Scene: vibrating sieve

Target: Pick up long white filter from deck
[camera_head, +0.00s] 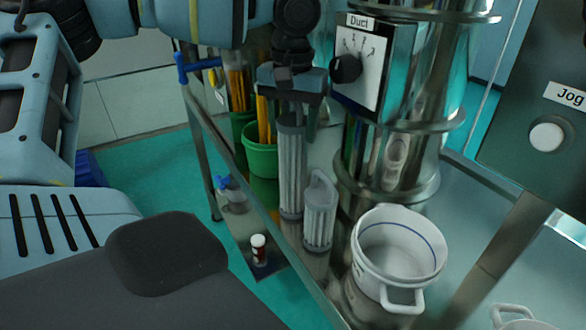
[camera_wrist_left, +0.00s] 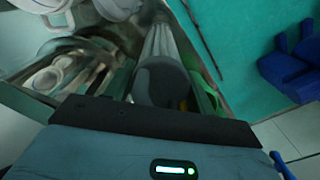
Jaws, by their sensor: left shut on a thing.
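The long white filter (camera_head: 290,172) is a tall, ribbed, pale grey cylinder, upright at the left side of the metal deck. My left gripper (camera_head: 293,105) comes down from above and is shut on its top end. In the left wrist view the filter (camera_wrist_left: 161,48) runs away from the gripper, its dark rounded end close to the jaws. I cannot tell whether its lower end touches the deck (camera_head: 334,283). A shorter white filter (camera_head: 320,215) stands just right of it. My right gripper is not in view.
A white pot (camera_head: 399,254) with handles stands right of the filters. A shiny metal column with a Duct dial box (camera_head: 361,65) rises behind. A green bin (camera_head: 262,160) with yellow items is behind left.

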